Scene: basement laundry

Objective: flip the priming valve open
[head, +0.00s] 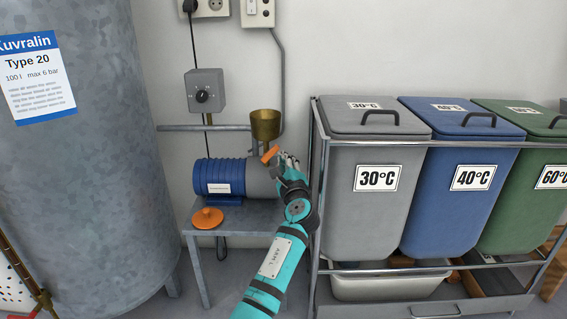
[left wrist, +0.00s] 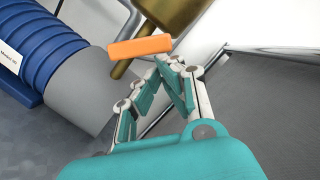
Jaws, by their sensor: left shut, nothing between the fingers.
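The priming valve's orange lever (head: 270,153) sits just below a brass funnel (head: 265,124) on the pump (head: 222,177). In the head view the lever slants up to the right. In the left wrist view the lever (left wrist: 140,47) lies across the brass pipe under the funnel (left wrist: 175,12) and hides part of it. My left gripper (head: 287,159) is at the lever's right side, its fingertips shut and empty. In the left wrist view its fingertips (left wrist: 177,66) are close to the lever's right end; I cannot tell whether they touch. My right gripper is not in view.
The pump stands on a grey metal stand (head: 255,215) with an orange cap (head: 207,217) on it. A large grey tank (head: 85,170) is at left. A rack with grey (head: 350,220), blue (head: 450,210) and green bins is close on the right. A switch box (head: 205,92) is above.

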